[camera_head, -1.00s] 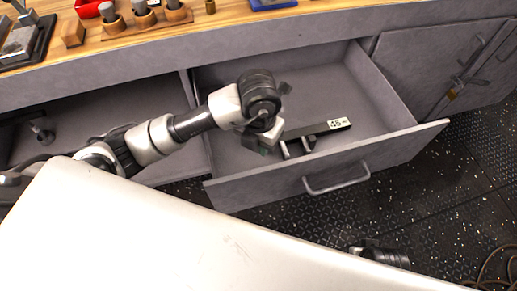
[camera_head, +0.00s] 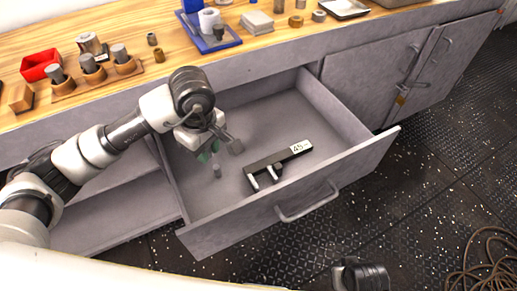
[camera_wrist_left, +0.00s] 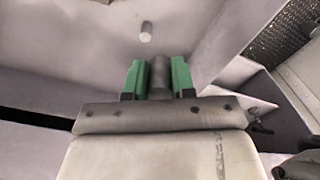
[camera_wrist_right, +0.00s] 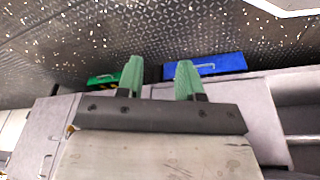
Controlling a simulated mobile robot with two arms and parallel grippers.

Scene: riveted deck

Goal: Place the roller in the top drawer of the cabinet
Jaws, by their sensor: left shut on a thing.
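The cabinet's top drawer (camera_head: 325,195) is pulled open. My left gripper (camera_head: 209,150) is over the left part of the drawer, pointing down. In the left wrist view its green fingers are shut on a grey rounded piece, apparently the roller (camera_wrist_left: 160,78); its far end shows beside the fingers in the head view (camera_head: 235,146). My right gripper (camera_wrist_right: 158,80) is open and empty, low over the floor by the cabinet.
A dark gauge marked 45 (camera_head: 275,163) lies in the drawer. Several parts, a red bin (camera_head: 41,66) and a blue stand (camera_head: 212,38) are on the wooden worktop. Closed doors (camera_head: 380,75) are right of the drawer. A coiled cable (camera_head: 485,265) lies on the floor.

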